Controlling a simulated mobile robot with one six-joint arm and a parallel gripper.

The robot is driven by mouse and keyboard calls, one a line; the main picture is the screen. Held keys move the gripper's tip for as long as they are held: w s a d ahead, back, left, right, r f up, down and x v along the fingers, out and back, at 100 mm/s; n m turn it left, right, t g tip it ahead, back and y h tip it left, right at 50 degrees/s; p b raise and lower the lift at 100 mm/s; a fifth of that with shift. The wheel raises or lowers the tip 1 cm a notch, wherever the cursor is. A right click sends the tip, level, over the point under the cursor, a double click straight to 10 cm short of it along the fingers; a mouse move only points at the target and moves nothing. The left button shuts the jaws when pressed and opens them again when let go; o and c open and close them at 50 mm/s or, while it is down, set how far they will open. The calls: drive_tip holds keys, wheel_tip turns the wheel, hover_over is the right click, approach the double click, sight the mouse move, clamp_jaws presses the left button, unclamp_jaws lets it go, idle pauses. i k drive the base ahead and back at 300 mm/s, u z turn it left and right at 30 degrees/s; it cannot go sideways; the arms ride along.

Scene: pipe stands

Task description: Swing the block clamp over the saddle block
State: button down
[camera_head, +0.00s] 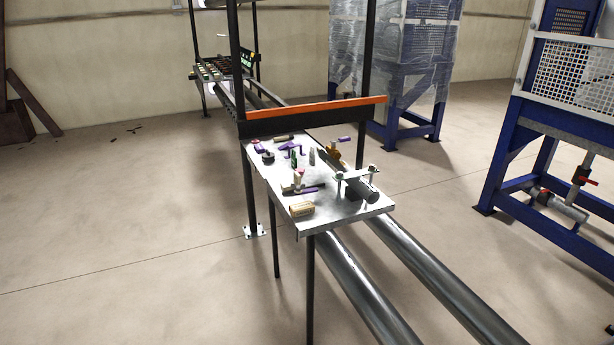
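A metal work table (335,212) stands in the middle of the view with small fixtures on it. Near its right front, a light grey crossbar with upright bolts (356,174) sits over a dark cylinder (362,188) lying on a dark block. To its left is a fixture with a purple handle (305,188) lying low and a pale upright part. I cannot tell for sure which of these is the block clamp or the saddle block; they are small in this view. My gripper is not in view.
A tan block (302,209) lies at the table's front left corner. An orange-edged rail (315,107) crosses the table's back between dark posts. Two large pipes (365,290) run under the table. Blue machine frames (550,150) stand right.

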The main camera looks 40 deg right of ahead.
sight(312, 190)
drive_tip(key=z, duration=0.15)
drive_tip(key=i, duration=0.85)
drive_tip(key=z, duration=0.3)
